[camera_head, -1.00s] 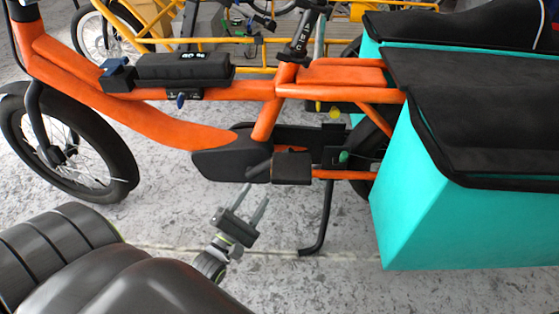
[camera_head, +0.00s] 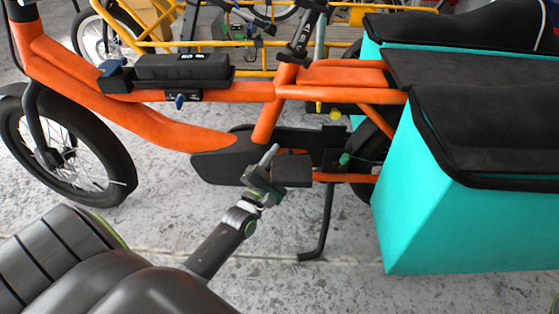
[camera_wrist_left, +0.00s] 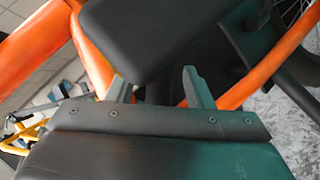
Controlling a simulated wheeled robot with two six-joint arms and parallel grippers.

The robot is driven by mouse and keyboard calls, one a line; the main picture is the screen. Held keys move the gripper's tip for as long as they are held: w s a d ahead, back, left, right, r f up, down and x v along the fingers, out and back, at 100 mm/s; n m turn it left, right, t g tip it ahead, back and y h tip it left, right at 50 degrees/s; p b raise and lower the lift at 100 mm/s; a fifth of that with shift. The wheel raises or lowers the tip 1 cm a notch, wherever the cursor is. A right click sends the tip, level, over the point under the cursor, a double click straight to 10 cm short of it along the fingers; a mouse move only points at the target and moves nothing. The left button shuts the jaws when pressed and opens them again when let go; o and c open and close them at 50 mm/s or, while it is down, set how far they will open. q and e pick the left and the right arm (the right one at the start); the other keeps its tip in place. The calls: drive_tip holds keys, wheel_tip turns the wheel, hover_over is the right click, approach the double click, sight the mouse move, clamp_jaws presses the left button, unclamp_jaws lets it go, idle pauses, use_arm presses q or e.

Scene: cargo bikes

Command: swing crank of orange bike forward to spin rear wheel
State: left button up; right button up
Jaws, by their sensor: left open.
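The orange bike (camera_head: 170,128) stands across the head view, facing left. Its flat black pedal (camera_head: 292,170) sits low beside the dark motor housing (camera_head: 218,167); the crank arm is mostly hidden behind my gripper. My left gripper (camera_head: 272,160) is open at the pedal's left edge. In the left wrist view, the pedal (camera_wrist_left: 155,35) is large just ahead, and my two fingers (camera_wrist_left: 157,80) stand apart below it, one to either side. Contact is unclear. The rear wheel (camera_head: 372,150) is mostly hidden behind the teal box. My right gripper is out of view.
The teal cargo box (camera_head: 440,225) fills the right side. A black kickstand (camera_head: 325,225) reaches the floor behind my gripper. The front wheel (camera_head: 75,150) is at left. A yellow bike (camera_head: 160,30) stands behind. The grey floor (camera_head: 400,290) in front is clear.

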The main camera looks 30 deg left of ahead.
use_arm(q)
drive_tip(key=shift+c, duration=0.4)
clamp_jaws()
drive_tip(key=shift+s, duration=0.1)
